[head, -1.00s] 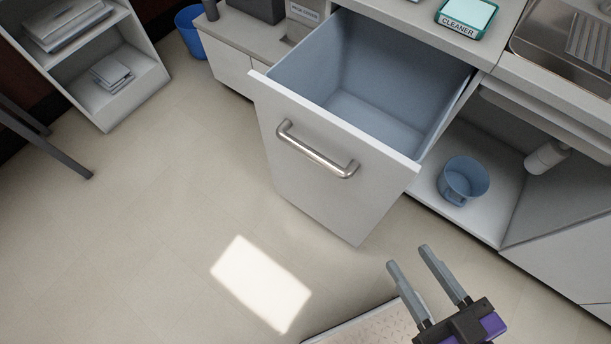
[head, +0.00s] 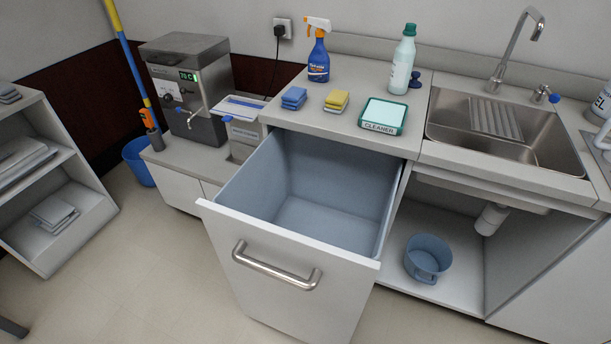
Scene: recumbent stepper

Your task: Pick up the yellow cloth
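The yellow cloth (head: 336,101) is a small folded stack on the counter (head: 345,73). It lies between a blue folded cloth (head: 294,98) on its left and a green-rimmed tray marked CLEANER (head: 383,116) on its right. It sits behind the open drawer (head: 290,260) and looks clear of the things around it. My gripper is outside the head view now, so its fingers cannot be seen.
The pulled-out, empty-looking drawer juts into the floor space before the counter. A spray bottle (head: 318,52) and a pale green bottle (head: 402,60) stand behind the cloths. The sink (head: 505,130) is to the right. A blue cup (head: 427,258) stands on the low shelf.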

